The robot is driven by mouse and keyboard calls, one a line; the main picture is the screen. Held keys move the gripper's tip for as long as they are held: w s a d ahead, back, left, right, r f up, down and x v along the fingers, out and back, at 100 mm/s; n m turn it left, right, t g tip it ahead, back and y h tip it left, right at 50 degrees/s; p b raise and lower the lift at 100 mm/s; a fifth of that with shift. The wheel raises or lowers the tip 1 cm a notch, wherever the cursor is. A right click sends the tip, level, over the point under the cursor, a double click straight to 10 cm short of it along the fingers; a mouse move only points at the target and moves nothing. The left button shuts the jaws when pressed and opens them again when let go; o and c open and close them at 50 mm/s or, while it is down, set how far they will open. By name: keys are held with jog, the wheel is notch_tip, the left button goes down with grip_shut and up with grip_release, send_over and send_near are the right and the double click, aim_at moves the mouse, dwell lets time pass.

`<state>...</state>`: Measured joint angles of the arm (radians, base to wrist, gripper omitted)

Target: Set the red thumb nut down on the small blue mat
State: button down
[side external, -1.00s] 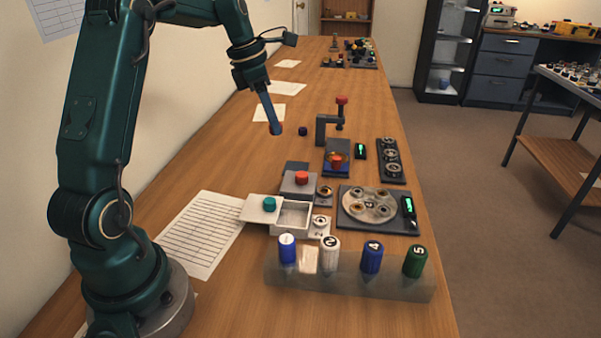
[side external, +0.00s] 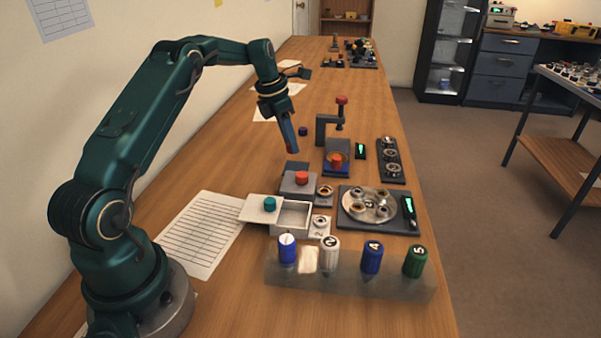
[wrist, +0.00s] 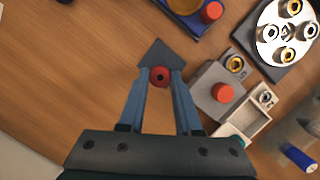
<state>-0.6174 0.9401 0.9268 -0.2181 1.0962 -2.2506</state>
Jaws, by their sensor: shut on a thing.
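My gripper (side external: 289,146) is shut on the red thumb nut (wrist: 160,76), a small red ring with a dark centre held between the two blue fingertips. In the side view only a trace of red shows at the fingertips. The small mat (wrist: 153,52), a dark slate-blue square, lies just beyond the nut in the wrist view, its near part hidden by the nut and fingers. In the side view the mat (side external: 296,165) lies behind the grey red-knobbed box, just below the fingertips. The nut appears to be above the table; its exact height over the mat is hard to tell.
The grey box with a red knob (side external: 301,178) stands close beside the mat. An open tray (side external: 291,214) and a round lens plate (side external: 367,205) lie nearer the camera. A clamp stand (side external: 322,130) rises beyond. Bare table lies left of the mat.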

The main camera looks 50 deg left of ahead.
aim_at(294, 169)
jog(key=shift+w+d+f, duration=0.3)
jog(key=shift+w+f, duration=0.1)
jog(key=shift+f, duration=1.9)
jog(key=shift+f, duration=0.15)
jog(key=c, duration=0.6)
grip_release()
